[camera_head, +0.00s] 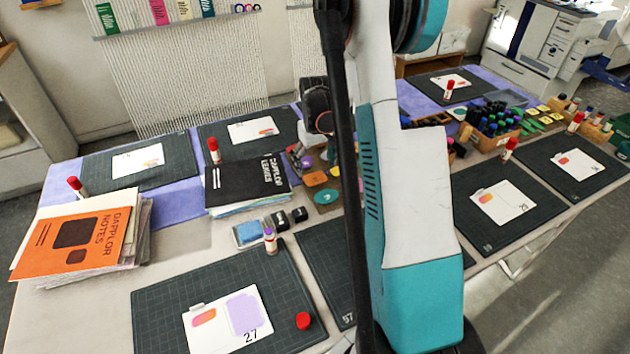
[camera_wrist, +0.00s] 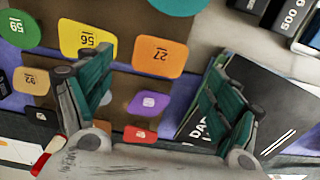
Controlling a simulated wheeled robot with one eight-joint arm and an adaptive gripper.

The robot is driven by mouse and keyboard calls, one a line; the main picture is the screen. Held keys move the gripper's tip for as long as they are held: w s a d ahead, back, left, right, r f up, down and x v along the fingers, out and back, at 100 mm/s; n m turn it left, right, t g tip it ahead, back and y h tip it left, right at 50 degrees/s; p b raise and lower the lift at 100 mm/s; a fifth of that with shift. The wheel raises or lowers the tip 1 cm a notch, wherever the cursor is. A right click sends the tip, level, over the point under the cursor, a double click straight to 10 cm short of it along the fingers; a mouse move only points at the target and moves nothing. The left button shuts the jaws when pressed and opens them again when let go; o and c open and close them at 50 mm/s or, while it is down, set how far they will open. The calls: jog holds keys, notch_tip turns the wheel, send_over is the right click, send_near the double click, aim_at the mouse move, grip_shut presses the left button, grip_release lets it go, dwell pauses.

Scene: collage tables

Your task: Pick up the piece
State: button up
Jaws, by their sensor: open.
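The task does not say which piece is meant. In the wrist view, flat colored pieces lie on a brown surface (camera_wrist: 120,98). An orange piece marked 27 (camera_wrist: 160,57) and a small purple piece (camera_wrist: 150,104) lie between my fingers. A yellow numbered piece (camera_wrist: 85,38) is by the left finger, and a red piece (camera_wrist: 140,134) is nearer the palm. My gripper (camera_wrist: 162,78) is open with nothing between its fingers; its height above the pieces is unclear. In the head view, orange (camera_head: 316,178) and green (camera_head: 326,197) pieces show left of my arm, which hides others.
A black book (camera_head: 246,180) on papers lies close by; it also shows beside the right finger in the wrist view (camera_wrist: 265,90). A glue stick (camera_head: 270,240) and ink pad (camera_head: 248,233) stand in front. Cutting mats (camera_head: 165,290) with cards surround. Orange notes (camera_head: 70,243) lie left.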

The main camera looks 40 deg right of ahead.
aim_at(315, 178)
jog(key=shift+f+b, duration=0.85)
jog(key=shift+f, duration=1.3)
jog(key=shift+w+f+b, duration=0.1)
jog(key=shift+f+b, duration=0.15)
jog(key=shift+b, duration=0.05)
jog(key=c, duration=0.8)
